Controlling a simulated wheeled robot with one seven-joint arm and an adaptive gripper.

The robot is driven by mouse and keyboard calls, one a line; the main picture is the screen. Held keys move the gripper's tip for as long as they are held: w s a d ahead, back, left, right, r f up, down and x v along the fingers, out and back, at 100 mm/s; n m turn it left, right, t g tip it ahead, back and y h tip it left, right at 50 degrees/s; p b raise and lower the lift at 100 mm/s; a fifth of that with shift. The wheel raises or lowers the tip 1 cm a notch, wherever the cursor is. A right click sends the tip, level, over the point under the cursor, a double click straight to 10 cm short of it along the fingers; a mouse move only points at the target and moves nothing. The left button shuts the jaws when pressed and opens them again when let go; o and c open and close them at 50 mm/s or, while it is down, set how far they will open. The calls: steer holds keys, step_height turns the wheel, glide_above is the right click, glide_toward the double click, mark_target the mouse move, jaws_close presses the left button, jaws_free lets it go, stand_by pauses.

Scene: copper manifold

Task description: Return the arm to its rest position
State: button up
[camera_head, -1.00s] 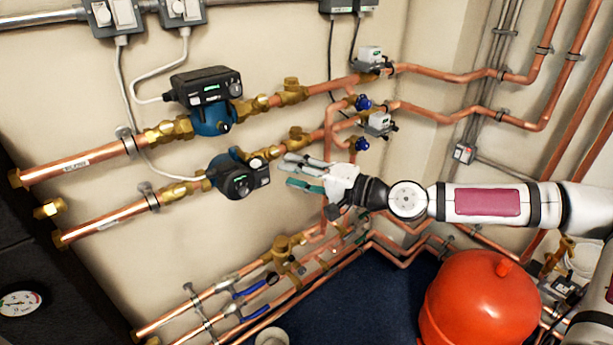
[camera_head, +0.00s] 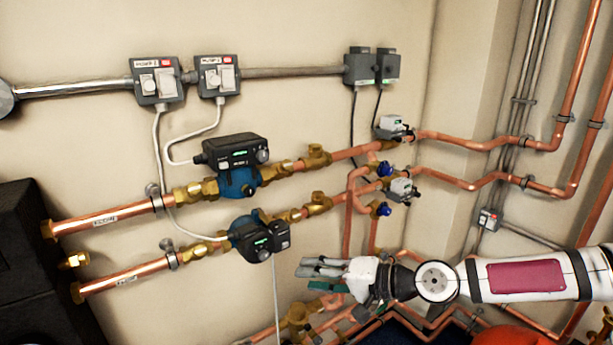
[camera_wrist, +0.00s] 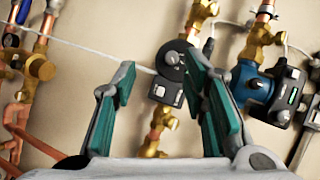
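My gripper (camera_head: 318,277) is in the lower middle of the head view, pointing left, with my white arm running off to the right. In the wrist view my gripper (camera_wrist: 165,95) shows its two teal-padded fingers spread apart with nothing between them touching the pads. The lower pump (camera_head: 258,238), black and blue, is left of and above the fingertips in the head view. It shows beyond the finger gap in the wrist view (camera_wrist: 172,72). The upper pump (camera_head: 236,165) sits above it, farther from my gripper.
Copper pipes (camera_head: 350,150) with brass valves run along the wall. Two switch boxes (camera_head: 157,80) (camera_head: 217,78) hang above the pumps. Lower pipes (camera_head: 300,325) lie beneath my gripper. A red vessel (camera_head: 500,339) shows at the bottom right.

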steer(key=s+d+f+n+g+h, duration=0.25)
steer(key=s+f+g+h, duration=0.2)
steer(key=s+f, duration=0.35)
steer(key=s+d+n+g+h, duration=0.1)
steer(key=s+d+n+h, duration=0.1)
steer(key=s+d+h, duration=0.35)
steer(key=s+d+r+h, duration=0.3)
steer(key=d+r+h, duration=0.2)
steer(key=d+r, duration=0.6)
steer(key=s+a+r+m+t+y, duration=0.1)
steer(key=s+a+r+t+y, duration=0.1)
steer(key=s+r, duration=0.8)
step_height(320, 180, up, 2)
steer(key=shift+s+a+r+m+t, duration=0.15)
steer(key=shift+s+a+m+t, duration=0.25)
steer(key=shift+t, duration=0.25)
